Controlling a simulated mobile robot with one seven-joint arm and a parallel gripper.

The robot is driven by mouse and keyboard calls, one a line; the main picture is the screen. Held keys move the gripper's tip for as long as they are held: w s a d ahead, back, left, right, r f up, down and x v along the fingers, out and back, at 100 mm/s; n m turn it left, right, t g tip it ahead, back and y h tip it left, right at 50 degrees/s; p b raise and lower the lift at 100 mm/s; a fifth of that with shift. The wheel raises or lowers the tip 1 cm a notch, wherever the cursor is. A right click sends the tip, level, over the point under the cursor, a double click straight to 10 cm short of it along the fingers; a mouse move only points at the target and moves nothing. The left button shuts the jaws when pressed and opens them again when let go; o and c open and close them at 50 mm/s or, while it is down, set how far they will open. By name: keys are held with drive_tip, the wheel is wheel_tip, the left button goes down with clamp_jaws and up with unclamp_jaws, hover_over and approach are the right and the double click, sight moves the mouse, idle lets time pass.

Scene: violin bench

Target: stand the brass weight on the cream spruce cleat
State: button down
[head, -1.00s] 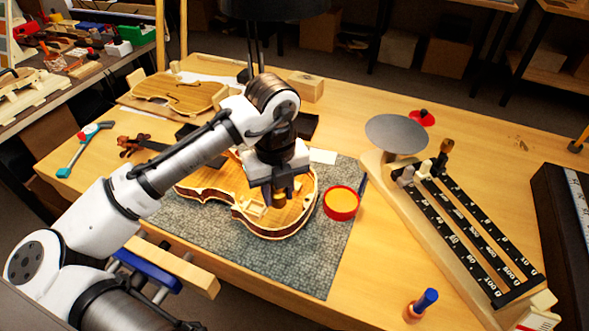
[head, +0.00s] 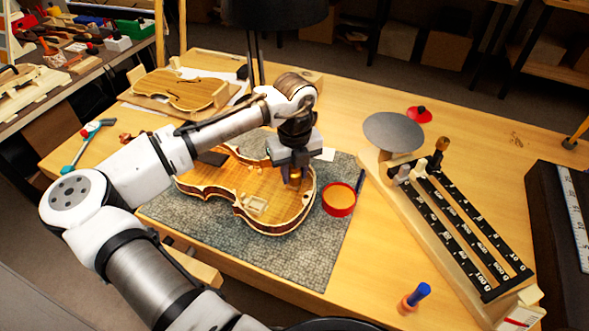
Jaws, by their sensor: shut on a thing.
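My gripper (head: 293,181) is over the right part of the open violin body (head: 225,190), pointing down. It is shut on the brass weight (head: 295,175), of which only a small gold-brown part shows between the dark fingers. I cannot tell how high the weight is above the wood. A small cream block that looks like the spruce cleat (head: 254,205) lies inside the violin body, to the left of and nearer than my gripper. Nothing is seen standing on it.
The violin body lies on a grey mat (head: 310,262). A red tin (head: 340,210) with orange contents stands right of it. A balance with a grey pan (head: 393,132) and black beams fills the right side. A blue-handled tool (head: 420,292) stands at the front.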

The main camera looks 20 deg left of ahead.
drive_tip(key=shift+f, duration=0.1)
drive_tip(key=c, duration=1.1)
unclamp_jaws()
drive_tip(key=shift+o, duration=0.2)
wheel_tip(320, 180, up, 8)
drive_tip(key=shift+f+b, duration=0.1)
drive_tip(key=shift+b, duration=0.4)
